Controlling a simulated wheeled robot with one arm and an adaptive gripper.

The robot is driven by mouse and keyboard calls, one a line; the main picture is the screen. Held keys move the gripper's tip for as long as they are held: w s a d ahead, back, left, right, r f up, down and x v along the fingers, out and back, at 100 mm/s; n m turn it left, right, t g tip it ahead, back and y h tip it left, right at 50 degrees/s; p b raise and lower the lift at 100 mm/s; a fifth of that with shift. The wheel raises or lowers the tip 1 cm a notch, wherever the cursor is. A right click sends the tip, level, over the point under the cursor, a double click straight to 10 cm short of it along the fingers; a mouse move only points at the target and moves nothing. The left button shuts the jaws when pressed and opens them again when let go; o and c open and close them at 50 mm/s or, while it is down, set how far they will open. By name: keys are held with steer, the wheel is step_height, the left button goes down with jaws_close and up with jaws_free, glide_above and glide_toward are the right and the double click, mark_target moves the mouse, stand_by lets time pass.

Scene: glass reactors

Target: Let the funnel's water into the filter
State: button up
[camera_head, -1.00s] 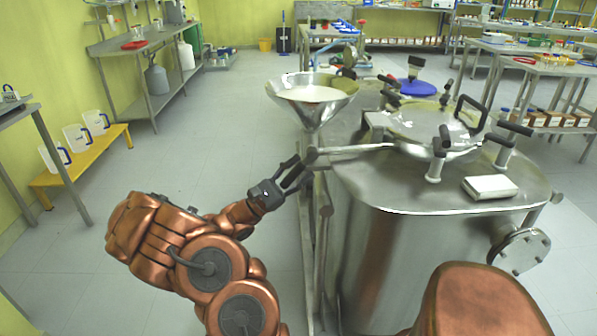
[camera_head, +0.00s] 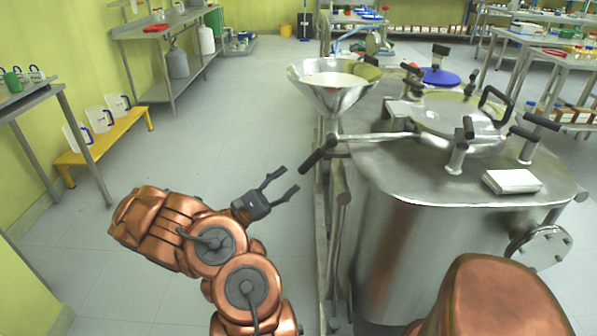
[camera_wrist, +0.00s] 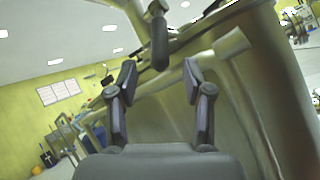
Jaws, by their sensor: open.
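The steel funnel (camera_head: 332,102) stands at the left side of the big steel vessel, probably the filter (camera_head: 440,245), with pale liquid (camera_head: 333,79) in its cone. A horizontal pipe (camera_head: 378,136) runs from below the funnel toward the vessel's top. A black valve handle (camera_head: 318,156) sticks out below the funnel, slanting down to the left. My gripper (camera_head: 291,179) is open and empty, left of and slightly below the handle, apart from it. In the wrist view the handle (camera_wrist: 159,42) hangs beyond the gap between my open fingertips (camera_wrist: 160,68). The pipe's inside is hidden.
The vessel's top carries a round lid (camera_head: 445,112), several black-handled clamps and a white box (camera_head: 511,181). A steel rail (camera_head: 338,235) runs down its left side. A yellow bench (camera_head: 110,140) with jugs stands at the left wall. The floor between is clear.

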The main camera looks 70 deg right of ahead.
steer(key=shift+w+a+f, duration=0.3)
steer(key=shift+w+a, duration=0.05)
steer(key=shift+w, duration=0.1)
steer(key=shift+c, duration=0.4)
